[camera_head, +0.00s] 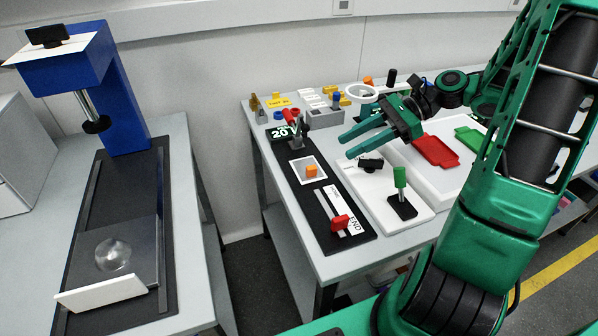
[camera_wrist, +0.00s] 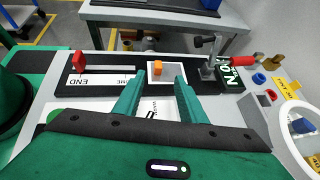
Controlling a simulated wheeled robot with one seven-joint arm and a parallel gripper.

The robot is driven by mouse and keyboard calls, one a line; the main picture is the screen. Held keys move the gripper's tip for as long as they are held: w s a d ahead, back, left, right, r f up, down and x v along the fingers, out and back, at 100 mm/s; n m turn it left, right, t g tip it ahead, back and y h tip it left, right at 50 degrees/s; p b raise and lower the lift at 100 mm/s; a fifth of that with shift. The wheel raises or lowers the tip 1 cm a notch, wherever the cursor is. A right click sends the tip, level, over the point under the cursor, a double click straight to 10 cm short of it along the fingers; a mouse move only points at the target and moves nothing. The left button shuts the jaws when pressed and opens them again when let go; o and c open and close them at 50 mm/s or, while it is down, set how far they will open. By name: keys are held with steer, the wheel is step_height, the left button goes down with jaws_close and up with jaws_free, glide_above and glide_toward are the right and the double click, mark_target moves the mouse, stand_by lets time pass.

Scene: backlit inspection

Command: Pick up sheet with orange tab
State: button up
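A small white-edged square sheet with a grey middle (camera_head: 297,164) lies on the black strip at the left of the table. An orange block-like tab (camera_head: 311,171) stands on it. In the wrist view the sheet (camera_wrist: 151,79) and its orange tab (camera_wrist: 158,66) show just beyond my fingertips. My gripper (camera_head: 345,145) is open and empty, its green fingers apart and pointing left, above the table and to the right of the sheet. In the wrist view my gripper (camera_wrist: 157,88) frames the tab roughly between its fingers. Nothing touches the tab.
A red-handled slider (camera_head: 340,222) sits on the strip's near end and a grey clamp (camera_head: 298,136) at its far end. A green-knobbed post (camera_head: 400,180) stands on a white board. Red (camera_head: 437,151) and green trays lie on a light panel to the right.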

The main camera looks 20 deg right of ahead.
mark_target(313, 167)
steer(key=shift+w+a, duration=0.1)
steer(key=shift+a, duration=0.15)
steer(key=x, duration=0.4)
steer(key=shift+a+f, duration=0.1)
steer(key=shift+a, duration=0.15)
steer(key=shift+f+x, duration=0.25)
steer(key=shift+x, duration=2.7)
steer(key=shift+d, duration=0.1)
jaws_close()
